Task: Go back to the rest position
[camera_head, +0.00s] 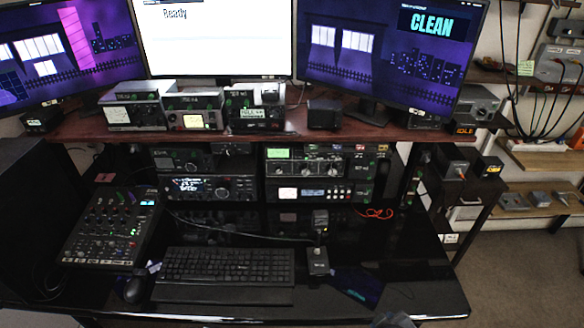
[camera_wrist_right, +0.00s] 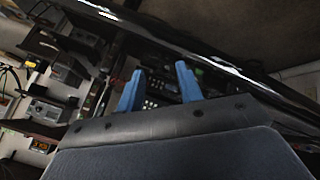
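The radio units with the tuner knobs stand under the wooden shelf in the head view. An upper right unit (camera_head: 310,167) has a green display and round knobs. My left gripper is in neither view.
A black glossy desk (camera_head: 400,262) holds a mixer (camera_head: 108,228), a keyboard (camera_head: 225,267), a mouse (camera_head: 134,289) and a small device (camera_head: 318,261). Three monitors stand above; the right one (camera_head: 390,60) reads "CLEAN", the middle one (camera_head: 220,40) "Ready". Open floor (camera_head: 520,270) lies at right.

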